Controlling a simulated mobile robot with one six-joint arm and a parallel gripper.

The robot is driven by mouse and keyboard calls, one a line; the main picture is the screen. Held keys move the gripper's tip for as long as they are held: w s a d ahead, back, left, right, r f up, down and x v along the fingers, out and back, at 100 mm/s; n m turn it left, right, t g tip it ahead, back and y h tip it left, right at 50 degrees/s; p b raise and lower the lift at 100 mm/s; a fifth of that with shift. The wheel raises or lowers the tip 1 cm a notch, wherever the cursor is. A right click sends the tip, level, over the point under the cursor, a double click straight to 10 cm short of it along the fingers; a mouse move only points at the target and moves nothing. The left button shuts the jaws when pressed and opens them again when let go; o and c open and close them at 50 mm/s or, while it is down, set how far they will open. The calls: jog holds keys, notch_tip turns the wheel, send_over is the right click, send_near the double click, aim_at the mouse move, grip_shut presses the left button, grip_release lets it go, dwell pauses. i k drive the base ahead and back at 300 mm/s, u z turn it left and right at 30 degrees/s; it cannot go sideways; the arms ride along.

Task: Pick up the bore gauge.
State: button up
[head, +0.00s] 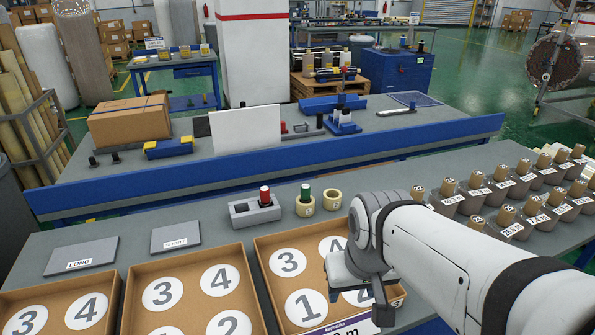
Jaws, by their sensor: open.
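No object carries a readable bore gauge label. A red-capped gauge piece (265,195) stands upright in a grey holder block (243,215), whose left socket looks empty. A green-capped gauge piece (305,192) stands upright in a pale yellow roll (305,208) just right of the block. Which of them is the bore gauge I cannot tell. My gripper (357,298) points down over the right cardboard tray (262,275), in front and to the right of both pieces. It is open, apart from them, and nothing shows between its fingers. My arm hides part of the tray.
A second roll (332,200) lies to the right. A blue rail (270,168) edges the bench behind.

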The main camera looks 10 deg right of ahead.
aim_at(305, 198)
jog(key=u, duration=1)
jog(key=k, duration=1)
jog(key=z, duration=0.95)
jog(key=i, duration=1)
jog(key=z, duration=0.05)
